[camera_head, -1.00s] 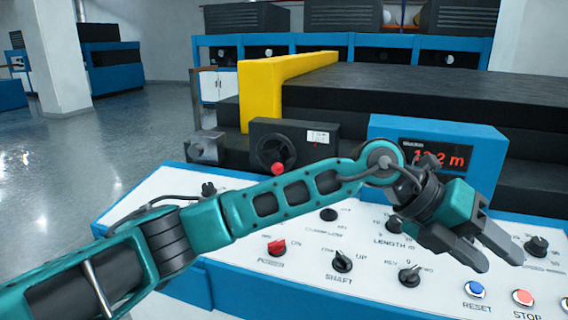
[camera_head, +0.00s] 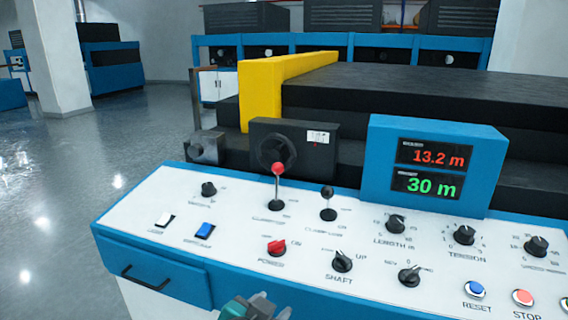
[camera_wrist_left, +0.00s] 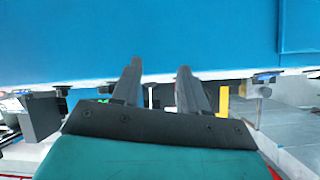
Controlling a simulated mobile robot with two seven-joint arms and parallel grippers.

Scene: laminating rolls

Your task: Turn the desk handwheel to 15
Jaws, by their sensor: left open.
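A dark round wheel with spokes (camera_head: 275,152), which looks like the handwheel, sits on the front of a black box behind the white desk panel. A red-knobbed lever stands in front of its lower part. I cannot read a scale on the wheel. My left gripper (camera_head: 266,305) shows only in part at the bottom edge of the head view, below the desk's front edge and well apart from the wheel. In the left wrist view its fingers (camera_wrist_left: 157,70) are spread, with nothing between them, facing a blue surface. My right gripper is not in view.
The white panel (camera_head: 130,220) carries the red-knobbed lever (camera_head: 277,185), a black-knobbed lever (camera_head: 327,205), several dials and buttons. A blue display box (camera_head: 380,140) reads 13.2 m in red and 30 m in green. A drawer handle (camera_head: 145,280) juts out front left.

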